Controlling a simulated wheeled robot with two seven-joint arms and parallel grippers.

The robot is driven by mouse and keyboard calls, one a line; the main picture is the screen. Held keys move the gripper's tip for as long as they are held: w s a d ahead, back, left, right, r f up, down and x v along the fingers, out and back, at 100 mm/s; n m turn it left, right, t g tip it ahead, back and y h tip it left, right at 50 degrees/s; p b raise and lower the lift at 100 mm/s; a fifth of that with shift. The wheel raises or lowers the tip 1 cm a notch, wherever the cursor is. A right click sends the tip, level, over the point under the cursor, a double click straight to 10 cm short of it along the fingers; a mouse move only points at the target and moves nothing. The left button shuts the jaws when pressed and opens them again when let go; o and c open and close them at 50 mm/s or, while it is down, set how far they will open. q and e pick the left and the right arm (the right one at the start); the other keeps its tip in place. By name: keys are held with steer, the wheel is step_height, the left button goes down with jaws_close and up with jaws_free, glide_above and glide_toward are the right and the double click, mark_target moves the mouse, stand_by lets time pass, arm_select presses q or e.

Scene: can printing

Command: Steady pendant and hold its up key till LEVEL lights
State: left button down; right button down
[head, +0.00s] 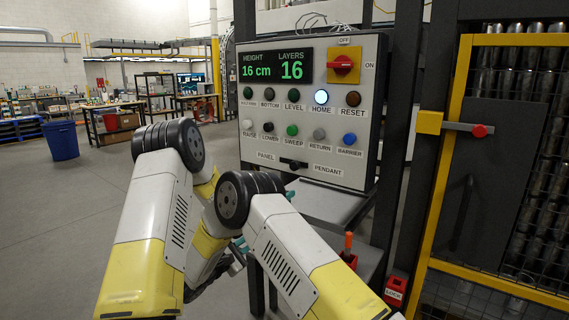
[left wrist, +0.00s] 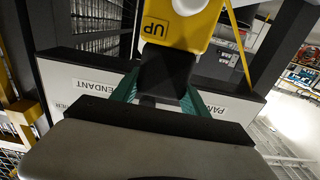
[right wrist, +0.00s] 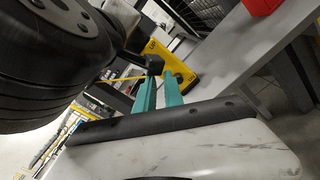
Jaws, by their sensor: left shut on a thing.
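The yellow pendant (left wrist: 195,30) hangs at the top of the left wrist view, with an upside-down UP label and a pale round key (left wrist: 187,5) cut by the frame edge. My left gripper (left wrist: 160,85) is shut on the pendant's dark lower part. In the right wrist view the pendant (right wrist: 183,68) lies just beyond the teal fingertips of my right gripper (right wrist: 160,80). These fingers are close together with a narrow gap; contact with a key cannot be told. In the head view my arms hide the pendant. The LEVEL lamp (head: 293,94) is dark green and unlit.
The control panel (head: 370,110) reads 16 cm and 16 layers; its HOME lamp (head: 321,97) is lit. A grey shelf (head: 325,203) juts out below it. An orange-handled tool (head: 348,243) and a red LOCK box (head: 397,290) are right of my arms. A yellow-framed mesh gate (head: 448,150) stands right.

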steer(key=s+d+f+n+g+y, duration=0.1)
steer(key=s+d+f+g+y, duration=0.2)
steer(key=f, duration=0.6)
steer(key=s+d+f+n+g+y, duration=0.1)
steer(key=d+f+g, duration=0.3)
steer(key=f, duration=0.5)
steer(key=s+a+f+n+g+y, duration=0.2)
steer(key=s+f+g+y, duration=0.4)
steer(key=s+y, duration=0.15)
step_height(320, 180, up, 10)
steer(key=w+a+t+y, duration=0.2)
steer(key=y, duration=0.7)
steer(key=w+d+r+t+y, duration=0.1)
steer(key=d+r+t, duration=0.3)
steer(key=r, duration=0.4)
steer(key=w+d+r+t+y, duration=0.1)
steer(key=w+d+r+t, duration=0.3)
steer(key=d+r+t, duration=0.1)
step_height(320, 180, up, 3)
steer(key=shift+w+d+f, duration=0.15)
steer(key=shift+w+d, duration=0.2)
steer(key=shift+d, duration=0.1)
